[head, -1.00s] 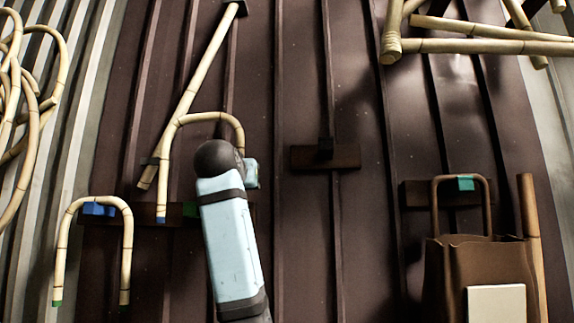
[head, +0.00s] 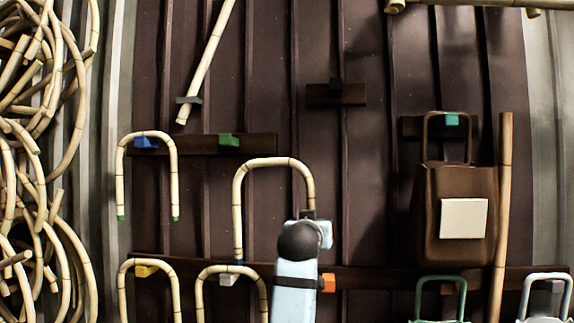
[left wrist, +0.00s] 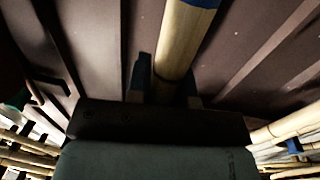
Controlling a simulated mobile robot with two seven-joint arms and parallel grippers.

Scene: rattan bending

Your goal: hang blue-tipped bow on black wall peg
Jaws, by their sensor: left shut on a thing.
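My left gripper (head: 310,216) is shut on one leg of a bent rattan bow (head: 275,162). The bow is upright, arch on top. Its free leg hangs to the left, with a bluish tip at its lower end (head: 238,262). In the left wrist view the gripper (left wrist: 165,95) grips the pale cane (left wrist: 180,45), and a blue tip (left wrist: 205,2) shows at the top edge. The black wall peg (head: 336,85) sits on a short brown board, bare. In the head view it is above and right of the bow, apart from it. My right gripper is out of view.
A green-tipped bow (head: 147,134) hangs on a blue peg; the green peg (head: 229,140) beside it is empty. More bows hang on a yellow peg (head: 146,271) and a white peg (head: 228,280). A brown bag (head: 455,185) hangs at right. Rattan coils (head: 45,130) fill the left side.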

